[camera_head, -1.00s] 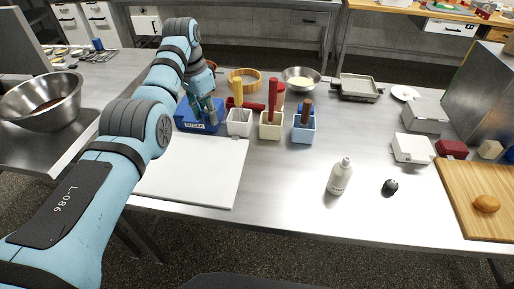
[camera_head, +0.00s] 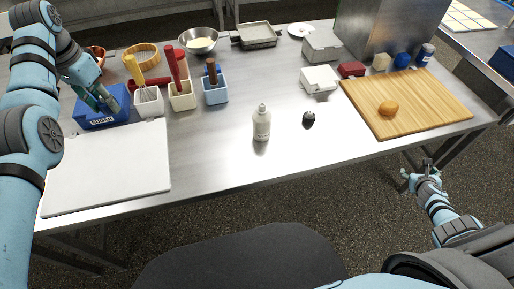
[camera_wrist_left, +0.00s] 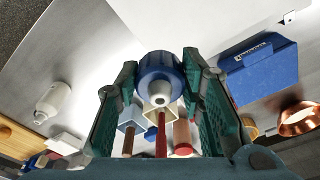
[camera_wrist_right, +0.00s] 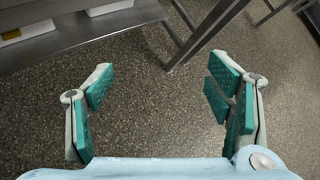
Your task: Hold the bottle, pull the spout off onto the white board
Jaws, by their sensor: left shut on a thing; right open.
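My left gripper (camera_head: 104,99) is over the blue box at the left of the table. In the left wrist view it is shut on a round blue piece with a white tip (camera_wrist_left: 161,80); I cannot tell whether this is the spout. A white bottle (camera_head: 262,124) stands upright on the table, apart from both grippers; it also shows in the left wrist view (camera_wrist_left: 54,100). The white board (camera_head: 105,170) lies flat at the table's front left and looks bare. My right gripper (camera_wrist_right: 162,85) is open and empty above the floor, beyond the table's front edge.
A small black item (camera_head: 309,119) lies right of the bottle. The blue box (camera_head: 92,122) and three tool holders (camera_head: 183,100) stand behind the board. A wooden board (camera_head: 433,104) with a brown roundish item (camera_head: 389,109) is at the right.

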